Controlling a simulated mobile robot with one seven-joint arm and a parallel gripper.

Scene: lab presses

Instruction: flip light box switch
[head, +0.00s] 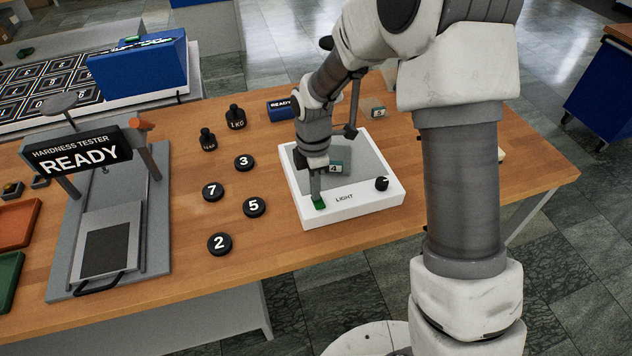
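The light box (358,214) is a white case with a grey panel, the word LIGHT on its front and a black knob (382,184) at the right. Its green switch (320,205) is at the front left corner. My gripper (316,194) points down right over the switch, with its tips at or just above it. I cannot tell if they touch. The fingers look close together, but the gap between them is not clear. A small block marked 4 (338,167) lies on the grey panel, partly behind my gripper.
Several black numbered discs (254,207) lie left of the light box. A hardness tester (108,240) stands at the left.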

